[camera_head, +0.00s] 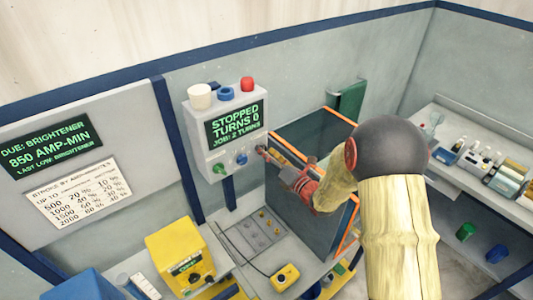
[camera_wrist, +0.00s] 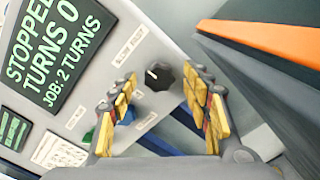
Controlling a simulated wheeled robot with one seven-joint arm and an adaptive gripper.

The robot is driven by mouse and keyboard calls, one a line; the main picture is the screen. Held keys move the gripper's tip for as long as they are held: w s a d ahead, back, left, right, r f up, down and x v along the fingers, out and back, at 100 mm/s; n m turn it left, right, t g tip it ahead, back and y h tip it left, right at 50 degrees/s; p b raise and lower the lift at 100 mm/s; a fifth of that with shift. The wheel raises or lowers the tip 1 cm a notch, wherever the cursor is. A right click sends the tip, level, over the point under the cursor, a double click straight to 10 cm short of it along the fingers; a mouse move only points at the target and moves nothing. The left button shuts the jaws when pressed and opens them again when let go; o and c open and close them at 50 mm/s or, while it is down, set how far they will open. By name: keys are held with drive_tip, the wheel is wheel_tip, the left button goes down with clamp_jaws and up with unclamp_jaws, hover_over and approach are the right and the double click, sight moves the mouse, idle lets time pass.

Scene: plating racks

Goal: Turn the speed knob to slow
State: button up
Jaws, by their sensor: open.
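The speed knob (camera_wrist: 159,76) is a round black knob with a pale pointer mark, low on the grey control box (camera_head: 193,130). In the wrist view its mark points up and to the left, below small tilted lettering too blurred to read surely. My gripper (camera_wrist: 161,83) is open, with its yellow-padded fingers on either side of the knob in the picture. I cannot tell whether the fingers touch it. In the head view my gripper (camera_head: 267,156) is at the box's lower right and largely hides the knob.
The box's screen (camera_head: 236,121) reads "STOPPED TURNS 0, JOB: 2 TURNS". A green control (camera_head: 219,168) and a blue control (camera_head: 241,159) sit left of my gripper. A dark tank with an orange rim (camera_head: 312,128) stands close on the right.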

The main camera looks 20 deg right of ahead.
drive_tip(key=shift+w+a, duration=0.1)
drive_tip(key=shift+w, duration=0.05)
drive_tip(key=shift+c, duration=1)
drive_tip(key=c, duration=1)
